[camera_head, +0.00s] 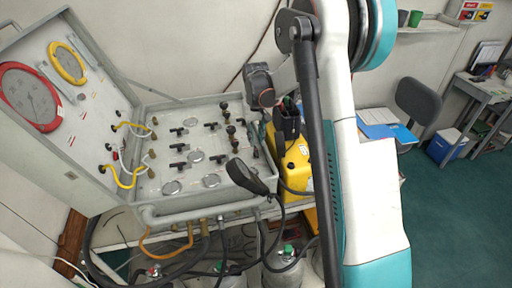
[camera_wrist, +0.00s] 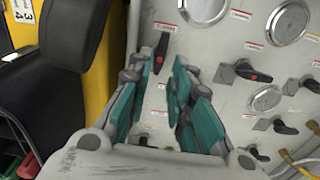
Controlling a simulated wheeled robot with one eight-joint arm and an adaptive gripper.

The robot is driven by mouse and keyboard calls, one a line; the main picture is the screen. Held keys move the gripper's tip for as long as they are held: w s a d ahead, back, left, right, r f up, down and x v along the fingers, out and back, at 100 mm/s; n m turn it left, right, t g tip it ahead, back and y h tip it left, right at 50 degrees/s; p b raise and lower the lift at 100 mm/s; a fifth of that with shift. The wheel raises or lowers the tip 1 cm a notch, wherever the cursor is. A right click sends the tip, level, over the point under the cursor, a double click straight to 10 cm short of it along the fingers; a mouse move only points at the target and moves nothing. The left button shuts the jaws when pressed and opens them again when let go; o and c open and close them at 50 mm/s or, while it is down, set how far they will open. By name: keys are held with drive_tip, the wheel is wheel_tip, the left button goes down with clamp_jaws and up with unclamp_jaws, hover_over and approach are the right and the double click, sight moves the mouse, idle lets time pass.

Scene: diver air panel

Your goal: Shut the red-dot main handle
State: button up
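The air panel (camera_head: 205,155) is an open grey case with several black handles on its face. In the wrist view one black handle (camera_wrist: 162,50) stands lengthwise just beyond my fingertips, with a small reddish spot on it. Another black handle (camera_wrist: 247,72) with a red dot lies crosswise to the right. I cannot tell for certain which one is the main handle. My gripper (camera_wrist: 163,82) is open, its teal fingers apart with nothing held between them. In the head view it is at the case's right edge, partly hidden by my arm.
A yellow case (camera_head: 296,165) stands right of the panel, close to my gripper. Round gauges (camera_wrist: 285,20) and more handles (camera_wrist: 285,126) are to the right. A black handset (camera_head: 246,176) and hoses hang at the panel's front edge. The open lid (camera_head: 60,100) rises at left.

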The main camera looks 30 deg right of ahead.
sight(256, 150)
drive_tip(key=shift+f, duration=2.35)
clamp_jaws()
